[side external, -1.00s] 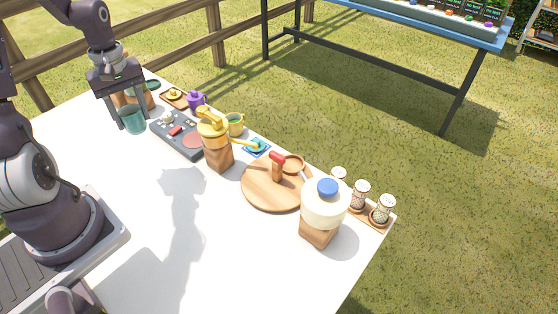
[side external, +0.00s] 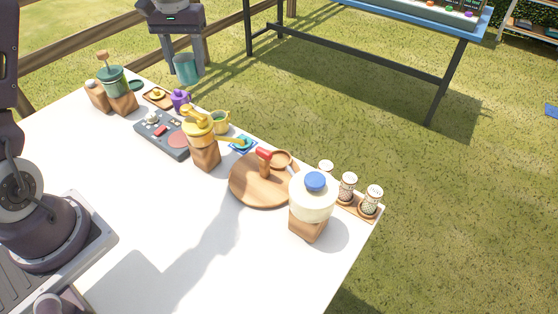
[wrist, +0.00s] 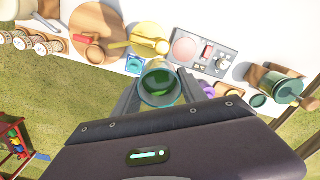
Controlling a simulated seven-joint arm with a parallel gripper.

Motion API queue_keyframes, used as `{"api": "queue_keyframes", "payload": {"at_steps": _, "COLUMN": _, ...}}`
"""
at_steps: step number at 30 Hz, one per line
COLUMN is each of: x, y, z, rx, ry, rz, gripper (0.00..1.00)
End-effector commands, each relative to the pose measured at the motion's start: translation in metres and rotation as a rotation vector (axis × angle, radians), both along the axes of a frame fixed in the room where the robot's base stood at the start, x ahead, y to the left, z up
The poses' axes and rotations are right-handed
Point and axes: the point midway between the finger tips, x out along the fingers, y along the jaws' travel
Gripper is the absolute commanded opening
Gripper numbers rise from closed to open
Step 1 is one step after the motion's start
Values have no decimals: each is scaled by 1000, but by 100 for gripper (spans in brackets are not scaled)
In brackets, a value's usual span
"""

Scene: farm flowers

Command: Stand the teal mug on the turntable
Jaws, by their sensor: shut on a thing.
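The teal mug (side external: 186,70) hangs upright between the fingers of my gripper (side external: 186,62), raised above the far edge of the table. In the wrist view I look down into the mug (wrist: 160,84), which is dark green inside and appears empty, with my gripper (wrist: 163,95) shut on it. The turntable (side external: 247,190) is a round wooden disc with a red-topped post and a small wooden dish at its back edge. It lies to the right of and nearer than the mug, and the wrist view shows it at upper left (wrist: 109,22).
Between mug and turntable stand a purple pot (side external: 180,99), a yellow-topped dispenser (side external: 203,140), a yellow mug (side external: 220,121) and a grey panel (side external: 163,135). A cream jar with blue lid (side external: 312,197) and several spice jars (side external: 347,187) stand right of the turntable. The near tabletop is clear.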

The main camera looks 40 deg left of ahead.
Motion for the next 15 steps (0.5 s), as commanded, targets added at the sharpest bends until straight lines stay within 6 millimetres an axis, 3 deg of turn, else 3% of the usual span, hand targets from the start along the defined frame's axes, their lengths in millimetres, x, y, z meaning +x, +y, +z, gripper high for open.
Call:
{"api": "queue_keyframes", "payload": {"at_steps": 3, "x": 38, "y": -55, "z": -2, "rx": 0, "ry": -1, "rz": -234, "gripper": 0}}
{"api": "queue_keyframes", "payload": {"at_steps": 6, "x": 57, "y": -97, "z": -3, "rx": 3, "ry": -2, "rz": -394, "gripper": 0}}
{"api": "queue_keyframes", "payload": {"at_steps": 9, "x": 69, "y": -131, "z": -4, "rx": 4, "ry": -1, "rz": -516, "gripper": 0}}
{"api": "queue_keyframes", "payload": {"at_steps": 15, "x": 79, "y": -179, "z": -6, "rx": 6, "ry": -1, "rz": -680, "gripper": 0}}
